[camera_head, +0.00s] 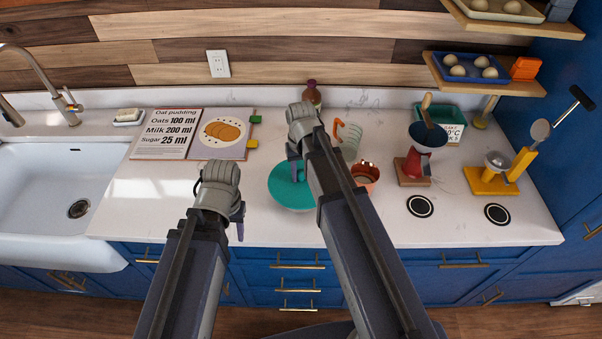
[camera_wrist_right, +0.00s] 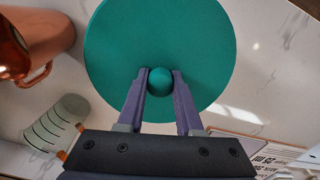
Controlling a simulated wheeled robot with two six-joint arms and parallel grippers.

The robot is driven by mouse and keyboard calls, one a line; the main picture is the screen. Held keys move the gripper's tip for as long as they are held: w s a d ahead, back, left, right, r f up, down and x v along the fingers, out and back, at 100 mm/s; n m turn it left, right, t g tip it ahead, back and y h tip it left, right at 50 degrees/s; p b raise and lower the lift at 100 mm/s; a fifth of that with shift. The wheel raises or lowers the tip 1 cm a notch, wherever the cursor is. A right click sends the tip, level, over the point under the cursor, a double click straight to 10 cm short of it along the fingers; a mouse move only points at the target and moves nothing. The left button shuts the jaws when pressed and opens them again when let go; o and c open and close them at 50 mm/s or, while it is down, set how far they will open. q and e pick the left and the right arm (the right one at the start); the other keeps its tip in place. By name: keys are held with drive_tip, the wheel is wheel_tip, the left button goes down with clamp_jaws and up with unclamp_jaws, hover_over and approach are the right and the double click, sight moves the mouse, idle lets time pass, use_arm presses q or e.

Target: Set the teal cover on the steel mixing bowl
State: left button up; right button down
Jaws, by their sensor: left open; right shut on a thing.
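The teal cover (camera_head: 287,195) is a flat round disc with a ball knob (camera_wrist_right: 160,80), over the counter's middle in the head view. It fills the upper middle of the right wrist view (camera_wrist_right: 205,45). My right gripper (camera_head: 294,172) is shut on the knob, one finger on each side, as the right wrist view shows (camera_wrist_right: 160,88). My left gripper (camera_head: 239,222) is open and empty, left of the cover near the counter's front edge. I see no steel mixing bowl; whether it is hidden under the cover I cannot tell.
A copper pot (camera_head: 369,169) stands close right of the cover, with a striped glass (camera_head: 350,142) behind. A red device (camera_head: 416,166) and yellow stand (camera_head: 484,182) are farther right. A recipe board (camera_head: 168,141) lies behind left. Counter left of my left gripper is clear.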

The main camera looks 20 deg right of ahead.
idle(0.7)
unclamp_jaws()
idle(0.5)
wheel_tip(320, 180, up, 7)
drive_tip(key=p, duration=0.7)
idle(0.4)
drive_tip(key=shift+f, duration=0.1)
